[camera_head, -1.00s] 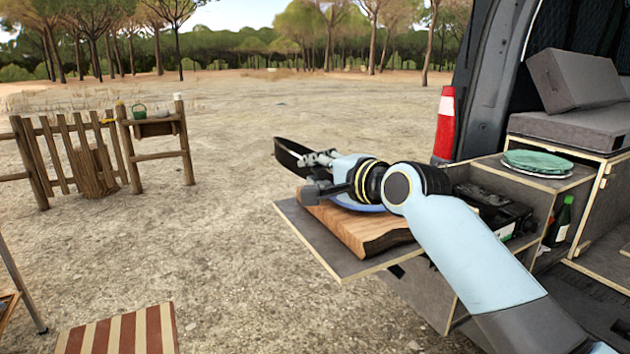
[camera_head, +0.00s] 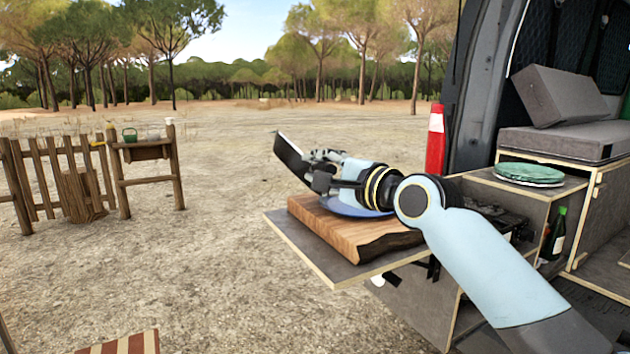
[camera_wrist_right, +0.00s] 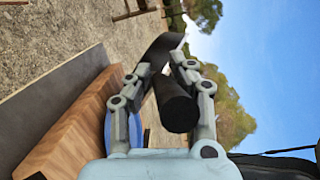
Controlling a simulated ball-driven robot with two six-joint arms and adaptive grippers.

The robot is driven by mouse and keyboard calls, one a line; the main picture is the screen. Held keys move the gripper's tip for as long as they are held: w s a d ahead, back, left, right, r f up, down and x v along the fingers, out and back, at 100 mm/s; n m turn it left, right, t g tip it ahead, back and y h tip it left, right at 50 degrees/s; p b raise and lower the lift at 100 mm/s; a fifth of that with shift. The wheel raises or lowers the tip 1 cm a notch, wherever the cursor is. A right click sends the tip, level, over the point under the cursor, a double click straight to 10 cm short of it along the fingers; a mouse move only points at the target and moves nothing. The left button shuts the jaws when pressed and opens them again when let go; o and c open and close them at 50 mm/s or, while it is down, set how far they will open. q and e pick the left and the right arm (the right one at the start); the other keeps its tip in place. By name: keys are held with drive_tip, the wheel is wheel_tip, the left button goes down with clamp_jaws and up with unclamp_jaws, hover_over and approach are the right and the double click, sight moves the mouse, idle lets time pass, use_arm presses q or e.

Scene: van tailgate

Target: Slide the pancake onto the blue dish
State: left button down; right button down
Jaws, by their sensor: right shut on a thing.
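My right gripper (camera_head: 322,168) is shut on the handle of a black pan (camera_head: 290,156). The pan is held steeply tilted above the left end of a wooden board. In the right wrist view the black handle (camera_wrist_right: 176,106) sits between both fingers, with the dark pan (camera_wrist_right: 164,48) beyond them. The blue dish (camera_head: 350,208) lies on the board, partly hidden under my right wrist. A blue edge of it also shows behind a finger in the right wrist view (camera_wrist_right: 108,128). I cannot see the pancake in either view. My left gripper is out of view.
The wooden board (camera_head: 345,232) rests on a grey pull-out shelf (camera_head: 300,245) at the van's rear. A green round stack (camera_head: 530,173) and a green bottle (camera_head: 557,233) are at the right. Open ground lies left.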

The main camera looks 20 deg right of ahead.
drive_tip(key=shift+s+d+r+m+t+h+b, duration=0.15)
drive_tip(key=shift+d+r+m+t+h+b, duration=0.15)
drive_tip(key=shift+m+t+b, duration=0.75)
drive_tip(key=shift+s+d+r+m+t+h+b, duration=0.15)
drive_tip(key=shift+d+r+m+t+b, duration=0.3)
drive_tip(key=shift+m, duration=1.1)
drive_tip(key=shift+s+d+r+m+t+h+b, duration=0.1)
drive_tip(key=shift+d+r+m+t+h+b, duration=0.15)
drive_tip(key=shift+m+t+b, duration=0.85)
drive_tip(key=shift+g, duration=0.3)
